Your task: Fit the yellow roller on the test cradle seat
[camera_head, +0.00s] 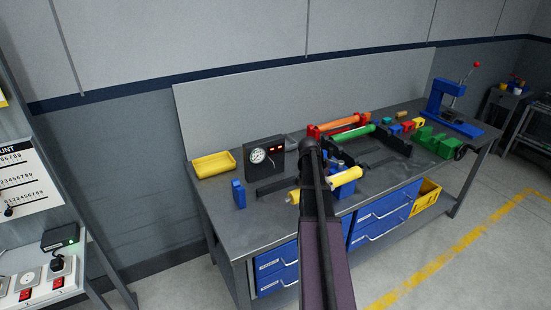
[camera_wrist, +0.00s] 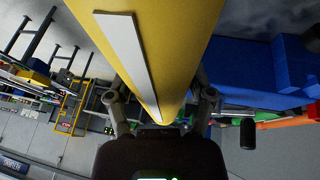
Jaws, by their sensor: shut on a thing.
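The yellow roller (camera_head: 345,178) is held above the front of the workbench, its middle hidden behind my arm in the head view. The roller (camera_wrist: 150,45) fills the top of the wrist view and has a pale strip along it. My gripper (camera_wrist: 160,100) is shut on it, with a finger on each side. Below and behind the roller, a dark bar (camera_head: 272,186) and a blue block (camera_head: 239,194) stand on the bench, with more blue parts (camera_head: 345,191) to the right. These may be the test cradle; its seat is not clearly visible.
A dial gauge box (camera_head: 279,155) and a yellow tray (camera_head: 213,165) stand at the back left. An orange roller (camera_head: 343,122) and a green roller (camera_head: 352,133) lie at the back.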

